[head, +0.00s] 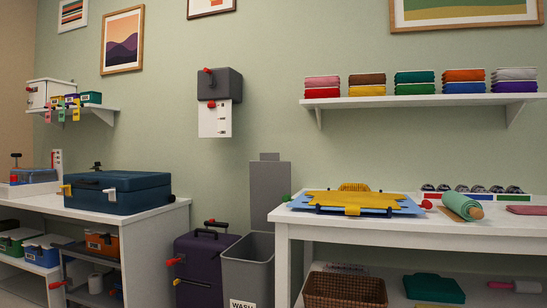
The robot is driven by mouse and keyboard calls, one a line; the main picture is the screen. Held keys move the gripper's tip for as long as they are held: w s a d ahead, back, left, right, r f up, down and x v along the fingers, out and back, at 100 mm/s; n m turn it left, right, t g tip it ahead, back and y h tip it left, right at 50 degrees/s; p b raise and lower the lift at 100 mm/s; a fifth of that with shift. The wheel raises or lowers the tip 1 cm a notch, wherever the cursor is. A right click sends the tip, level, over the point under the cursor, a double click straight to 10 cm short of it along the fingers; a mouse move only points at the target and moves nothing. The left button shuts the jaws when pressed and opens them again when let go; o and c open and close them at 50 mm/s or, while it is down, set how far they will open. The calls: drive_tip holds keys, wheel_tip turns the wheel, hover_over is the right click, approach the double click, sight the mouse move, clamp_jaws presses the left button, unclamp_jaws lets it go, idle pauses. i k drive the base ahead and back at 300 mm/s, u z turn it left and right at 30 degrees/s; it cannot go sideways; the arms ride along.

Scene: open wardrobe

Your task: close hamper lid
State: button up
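The hamper (247,270) is a grey, open-topped bin on the floor, between a purple suitcase and the white table on the right. A white label on its front reads "WASH", cut by the bottom edge of the head view. Its grey lid (270,188) stands upright behind the opening, leaning against or near the wall, with a small tab at its top edge. The lid is open. The hamper's right side is partly hidden by the table. My gripper is not in view.
A grey and white wall box (218,100) hangs above and left of the lid.

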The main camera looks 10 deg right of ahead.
sight(270, 177)
drive_tip(key=z, duration=0.7)
drive_tip(key=i, duration=0.85)
drive_tip(key=u, duration=0.25)
